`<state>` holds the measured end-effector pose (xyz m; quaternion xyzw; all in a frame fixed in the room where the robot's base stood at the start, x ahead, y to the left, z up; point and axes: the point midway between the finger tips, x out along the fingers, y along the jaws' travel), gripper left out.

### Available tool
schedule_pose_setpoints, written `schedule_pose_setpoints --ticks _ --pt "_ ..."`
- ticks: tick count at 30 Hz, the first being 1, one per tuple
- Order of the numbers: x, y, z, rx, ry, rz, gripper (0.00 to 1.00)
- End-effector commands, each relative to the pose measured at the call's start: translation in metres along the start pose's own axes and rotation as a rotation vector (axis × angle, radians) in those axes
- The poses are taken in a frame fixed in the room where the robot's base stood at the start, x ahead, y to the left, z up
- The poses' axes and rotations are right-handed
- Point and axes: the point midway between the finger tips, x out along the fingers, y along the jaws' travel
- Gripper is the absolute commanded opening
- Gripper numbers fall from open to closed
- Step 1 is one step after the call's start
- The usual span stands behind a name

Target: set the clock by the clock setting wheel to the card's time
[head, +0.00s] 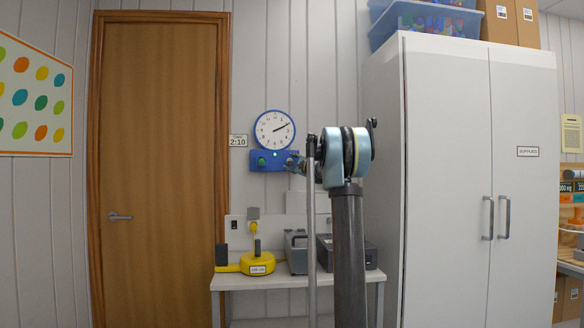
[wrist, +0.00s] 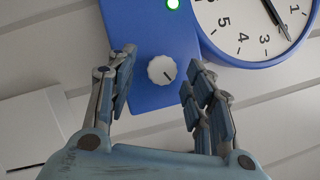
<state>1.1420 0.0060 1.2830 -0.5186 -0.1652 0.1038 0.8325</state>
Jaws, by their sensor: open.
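The round blue-rimmed clock (head: 274,129) hangs on the wall above a blue box (head: 256,167); it also shows in the wrist view (wrist: 238,42). Its hands lie almost together and both point at about the 2. The card (head: 238,140) left of the clock reads 2:10. The clock setting wheel (wrist: 161,70), a white ridged knob with a dark mark, sits on the box face. My gripper (wrist: 158,92) is open, one finger either side of the wheel with gaps, not touching it. In the head view my gripper (head: 292,164) hides the wheel.
Below, a white table (head: 238,283) holds a yellow device (head: 258,264) and grey boxes. A tall white cabinet (head: 445,150) stands right, a wooden door (head: 160,150) left.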

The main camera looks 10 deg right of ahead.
Motion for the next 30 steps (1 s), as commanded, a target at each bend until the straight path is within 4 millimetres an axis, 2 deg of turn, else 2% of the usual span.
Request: schedule_pose_setpoints --ticks 9,16,21,30 --pt "-0.054 0.0 -0.001 0.0 0.002 -0.001 0.48" --pt "-0.088 0.001 -0.001 0.001 0.003 0.0 0.48" --pt "-0.102 0.001 -0.001 0.001 0.002 0.0 0.48" --pt "-0.105 0.002 -0.001 0.001 0.001 0.001 0.48"
